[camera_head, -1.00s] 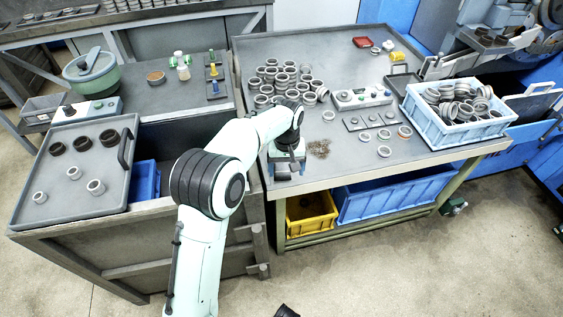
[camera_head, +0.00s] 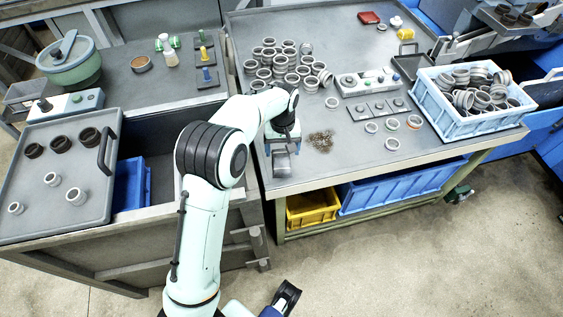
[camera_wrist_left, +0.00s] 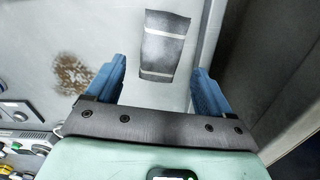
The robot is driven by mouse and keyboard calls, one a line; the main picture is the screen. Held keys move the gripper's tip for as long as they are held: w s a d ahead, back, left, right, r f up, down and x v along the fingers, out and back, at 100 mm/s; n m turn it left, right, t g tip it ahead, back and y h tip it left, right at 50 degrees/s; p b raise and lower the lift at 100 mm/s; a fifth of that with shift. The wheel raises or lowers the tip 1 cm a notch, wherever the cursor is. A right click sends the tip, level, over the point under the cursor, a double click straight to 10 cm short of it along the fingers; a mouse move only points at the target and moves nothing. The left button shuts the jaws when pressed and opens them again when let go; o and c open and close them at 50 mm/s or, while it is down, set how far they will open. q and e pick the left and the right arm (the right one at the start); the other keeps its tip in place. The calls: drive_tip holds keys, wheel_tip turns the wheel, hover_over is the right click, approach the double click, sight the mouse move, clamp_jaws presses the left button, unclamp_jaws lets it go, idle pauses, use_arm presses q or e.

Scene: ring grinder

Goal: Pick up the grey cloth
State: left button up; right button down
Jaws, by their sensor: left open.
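The grey cloth (camera_head: 281,162), dark with pale stripes, lies on the table top near its front left corner. In the left wrist view the cloth (camera_wrist_left: 166,45) is flat, beyond the fingers and between their lines. My left gripper (camera_head: 283,141) hovers just behind the cloth in the head view, pointing down. In the left wrist view its blue fingers (camera_wrist_left: 157,75) are spread wide with nothing between them. What looks like my right gripper (camera_head: 287,297) shows at the bottom edge, low over the floor; its jaws are unclear.
A brown patch of shavings (camera_head: 321,141) lies right of the cloth. Several metal rings (camera_head: 284,62) stand behind the left gripper. A grey control box (camera_head: 367,82) and a blue crate of rings (camera_head: 437,117) are further right. The table's front edge is close to the cloth.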

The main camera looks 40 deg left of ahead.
sight(281, 161)
use_arm(q)
drive_tip(key=shift+s+a+f+b, duration=0.1)
drive_tip(key=shift+f+b, duration=0.15)
drive_tip(key=shift+f, duration=1.3)
drive_tip(key=shift+s+f+b, duration=0.1)
drive_tip(key=shift+f+b, duration=0.15)
drive_tip(key=shift+f, duration=1.25)
drive_tip(key=c, duration=0.8)
wheel_tip(281, 161, up, 20)
drive_tip(key=p, duration=0.3)
drive_tip(key=shift+p, duration=0.3)
drive_tip(key=o, duration=0.4)
drive_tip(key=shift+c, duration=1.6)
